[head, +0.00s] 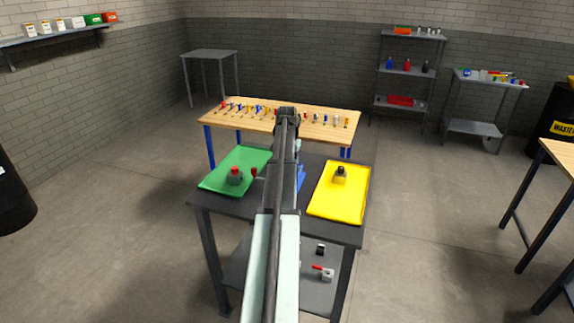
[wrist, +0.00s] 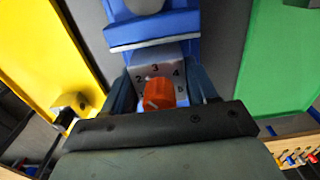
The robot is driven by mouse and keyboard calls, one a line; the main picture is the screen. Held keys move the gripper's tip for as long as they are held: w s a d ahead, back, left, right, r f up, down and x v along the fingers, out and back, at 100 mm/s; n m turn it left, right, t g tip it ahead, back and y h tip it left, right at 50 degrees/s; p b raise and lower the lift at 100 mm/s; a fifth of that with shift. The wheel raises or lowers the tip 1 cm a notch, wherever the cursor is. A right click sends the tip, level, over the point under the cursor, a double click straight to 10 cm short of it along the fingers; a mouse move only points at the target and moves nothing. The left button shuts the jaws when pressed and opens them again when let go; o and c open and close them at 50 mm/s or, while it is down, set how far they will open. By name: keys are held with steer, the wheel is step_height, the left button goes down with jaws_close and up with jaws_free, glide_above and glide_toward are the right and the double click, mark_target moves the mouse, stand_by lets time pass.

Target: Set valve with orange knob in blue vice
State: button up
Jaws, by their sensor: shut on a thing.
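A grey valve (wrist: 152,72) with an orange knob (wrist: 160,93) and printed numerals shows in the wrist view. My gripper (wrist: 162,82) is shut on it, with one dark blue finger on each side of the body. The blue vice (wrist: 152,32) lies just beyond the valve, its grey-edged jaw close to the valve's far edge. I cannot tell whether they touch or whether the valve is between the jaws. In the head view my arm hides the gripper and the valve; only a blue part of the vice (head: 300,177) shows right of the arm.
A green tray (head: 222,185) with red-knobbed parts lies left of the vice. A yellow tray (head: 337,205) with a dark-topped part lies right. Both rest on a dark table (head: 237,210) with parts on its lower shelf. A wooden bench (head: 330,132) with several small tools stands behind.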

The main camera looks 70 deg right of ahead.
steer(key=shift+f, duration=0.6)
steer(key=o, duration=1.4)
steer(key=shift+c, duration=0.2)
step_height(320, 180, up, 14)
steer(key=shift+f, duration=0.1)
